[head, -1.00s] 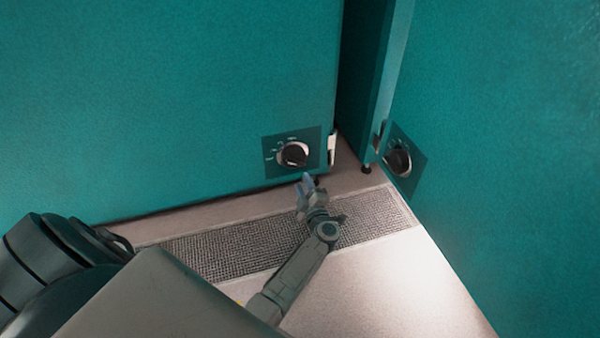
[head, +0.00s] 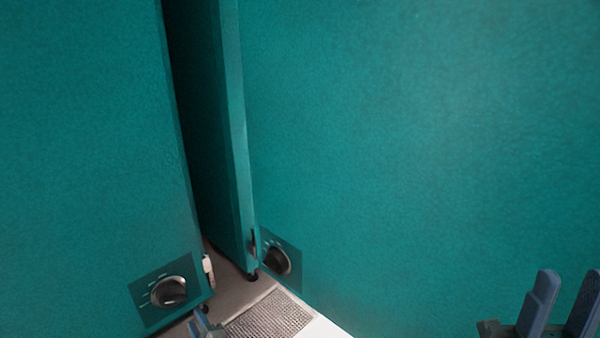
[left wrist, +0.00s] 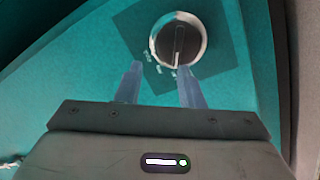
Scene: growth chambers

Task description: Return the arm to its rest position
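My left gripper (head: 199,322) shows at the bottom edge of the head view, just below and right of a round dark knob (head: 170,292) on the left teal chamber. In the left wrist view my left gripper (left wrist: 160,72) has its two blue-grey fingers apart with nothing between them. The knob (left wrist: 178,42) with its pale ring lies beyond the fingertips, a little to the right. My right gripper (head: 563,300) shows at the lower right of the head view, its two blue fingers upright, apart and empty. Most of both arms is out of view.
The left chamber front (head: 90,150) and the right chamber front (head: 420,150) fill most of the view, with a dark gap between them. A second knob (head: 276,260) sits low on the right one. A floor grate (head: 270,315) lies below.

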